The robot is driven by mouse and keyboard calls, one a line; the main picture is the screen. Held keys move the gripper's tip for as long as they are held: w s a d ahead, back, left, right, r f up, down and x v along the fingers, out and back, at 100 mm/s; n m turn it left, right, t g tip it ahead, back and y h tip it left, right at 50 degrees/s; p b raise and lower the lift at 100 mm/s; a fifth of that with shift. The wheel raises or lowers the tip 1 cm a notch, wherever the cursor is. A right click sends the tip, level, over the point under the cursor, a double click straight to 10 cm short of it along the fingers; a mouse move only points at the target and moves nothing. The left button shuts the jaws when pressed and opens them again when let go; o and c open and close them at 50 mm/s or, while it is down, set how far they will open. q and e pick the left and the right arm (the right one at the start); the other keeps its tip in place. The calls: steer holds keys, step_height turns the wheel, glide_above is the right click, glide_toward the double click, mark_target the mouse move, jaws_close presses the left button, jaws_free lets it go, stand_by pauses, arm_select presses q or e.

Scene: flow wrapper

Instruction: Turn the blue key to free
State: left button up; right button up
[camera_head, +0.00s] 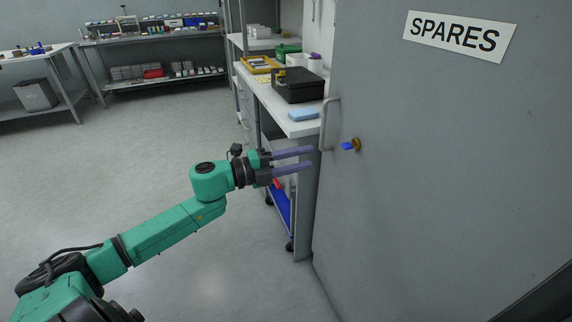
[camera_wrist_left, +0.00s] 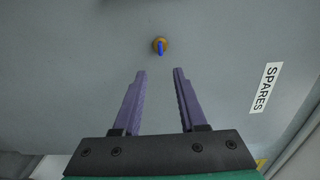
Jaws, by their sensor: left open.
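The blue key (camera_head: 348,146) sits in a round brass lock (camera_head: 356,144) on the grey cabinet door. In the left wrist view the key (camera_wrist_left: 160,47) shows ahead of the fingertips, roughly centred between them, with the brass lock (camera_wrist_left: 159,41) behind it. My left gripper (camera_head: 310,159) is open and empty, its two purple fingers pointing at the door, to the left of the key and apart from it. The wrist view shows the gap between the fingers (camera_wrist_left: 160,72) clear. My right gripper is not in view.
A grey handle (camera_head: 325,123) stands out from the door left of the key. A "SPARES" sign (camera_head: 459,37) is on the door above. A workbench (camera_head: 262,93) with a black case (camera_head: 298,90) and trays stands behind the door's left edge. The floor (camera_head: 150,160) at left is clear.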

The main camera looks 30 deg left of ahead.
arm_select(q)
steer(key=v, duration=0.3)
steer(key=shift+s+a, duration=0.25)
steer(key=shift+s, duration=0.1)
